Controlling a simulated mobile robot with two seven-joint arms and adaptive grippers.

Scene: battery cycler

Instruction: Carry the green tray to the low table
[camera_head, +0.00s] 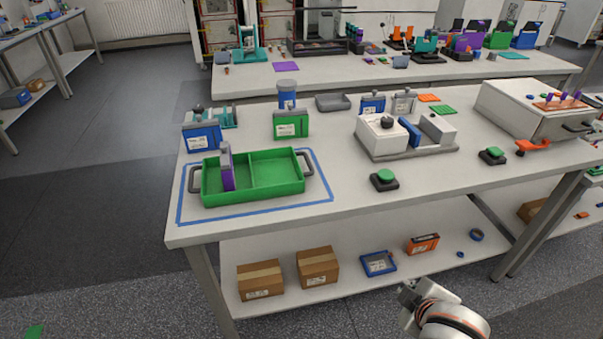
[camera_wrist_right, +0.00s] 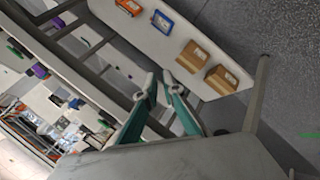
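The green tray (camera_head: 275,187) lies flat on the near workbench, inside a blue tape outline (camera_head: 325,194). It has a dark handle at each end and a divider. A purple and grey upright piece (camera_head: 227,170) stands in its left compartment. My right arm shows at the bottom of the head view, in front of the bench and well away from the tray. In the right wrist view the teal fingers of my right gripper (camera_wrist_right: 159,80) are apart with nothing between them. My left gripper is out of view. I cannot make out a low table.
The workbench (camera_head: 400,203) also holds a blue box (camera_head: 202,137), a green box (camera_head: 291,124), a white device (camera_head: 383,137) and a green button (camera_head: 384,179). Cardboard boxes (camera_head: 260,279) sit on its lower shelf. Floor left of the bench is clear; a green patch (camera_head: 33,331) shows at lower left.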

